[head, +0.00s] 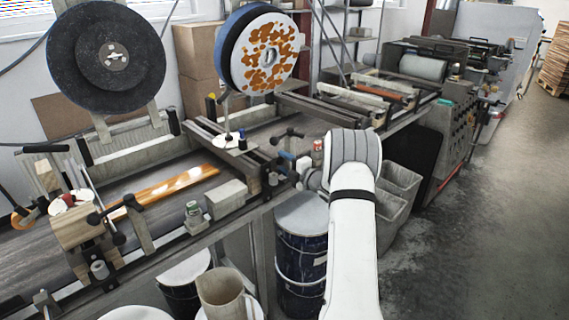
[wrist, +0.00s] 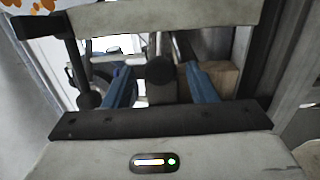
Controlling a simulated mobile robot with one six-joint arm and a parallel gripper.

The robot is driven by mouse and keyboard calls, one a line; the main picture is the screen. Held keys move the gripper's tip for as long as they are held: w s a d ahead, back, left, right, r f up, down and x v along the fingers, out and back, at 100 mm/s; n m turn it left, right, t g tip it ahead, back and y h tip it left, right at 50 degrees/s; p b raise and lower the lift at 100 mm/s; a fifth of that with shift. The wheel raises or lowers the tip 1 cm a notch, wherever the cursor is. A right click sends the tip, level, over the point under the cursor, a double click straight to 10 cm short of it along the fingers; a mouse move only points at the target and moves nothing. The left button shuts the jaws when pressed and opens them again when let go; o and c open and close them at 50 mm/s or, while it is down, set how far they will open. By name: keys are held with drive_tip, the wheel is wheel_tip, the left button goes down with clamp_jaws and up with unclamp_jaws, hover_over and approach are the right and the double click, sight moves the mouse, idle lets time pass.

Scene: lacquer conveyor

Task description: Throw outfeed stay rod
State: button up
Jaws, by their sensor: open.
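My gripper (wrist: 158,80) is open, with its two blue fingers spread apart in the wrist view. In the head view my gripper (head: 287,158) is at the right end of the near conveyor, partly hidden by my white arm. A dark rod with ball ends (head: 289,133) stands just above and beside it there. Another dark ball-ended rod (head: 110,212) is at the left station. I cannot tell which one is the outfeed stay rod, or whether my fingers touch the knob.
A dark blue drum (head: 301,255) stands below my gripper, with grey bins (head: 402,178) to its right. A pale bar (wrist: 165,15) crosses the top of the wrist view. A large reel (head: 262,50) rises behind the conveyor. The floor (head: 490,200) at right is clear.

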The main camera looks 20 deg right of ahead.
drive_tip(key=shift+c, duration=0.4)
clamp_jaws()
